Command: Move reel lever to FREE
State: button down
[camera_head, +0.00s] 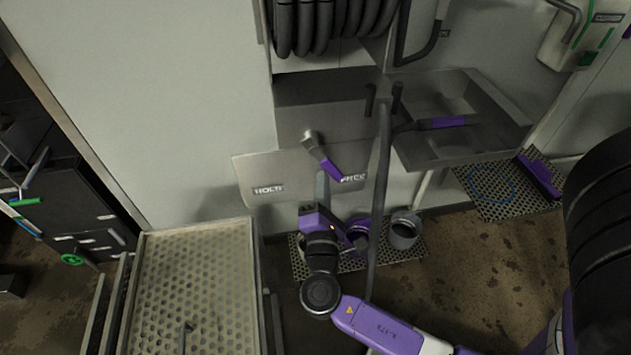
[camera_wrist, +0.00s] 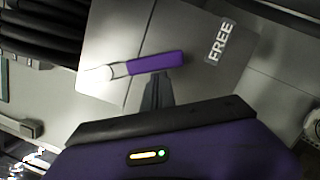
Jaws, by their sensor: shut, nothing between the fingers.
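The reel lever (camera_head: 328,166) has a grey pivot and a purple handle, on a grey plate (camera_head: 250,166) on the wall. It slants down and right, its tip beside the FREE label (camera_head: 354,178). The HOLD label (camera_head: 268,189) is at the plate's lower left. In the wrist view the handle (camera_wrist: 155,63) points toward the FREE label (camera_wrist: 219,42). My gripper (camera_head: 322,180) is shut and empty, just left of the handle. In the wrist view my gripper's fingertips (camera_wrist: 157,80) are right beside the handle; whether they touch cannot be told.
A coiled black hose (camera_head: 325,25) hangs above the plate. A hanging hose (camera_head: 379,190) runs down just right of the FREE label. A steel sink (camera_head: 450,145) is to the right. A perforated tray table (camera_head: 195,285) stands at the lower left. Buckets (camera_head: 404,231) stand below.

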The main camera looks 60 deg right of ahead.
jog(key=shift+s+d+r+n, duration=0.1)
jog(key=shift+s+d+n, duration=0.2)
jog(key=shift+n, duration=0.2)
dwell(0.3)
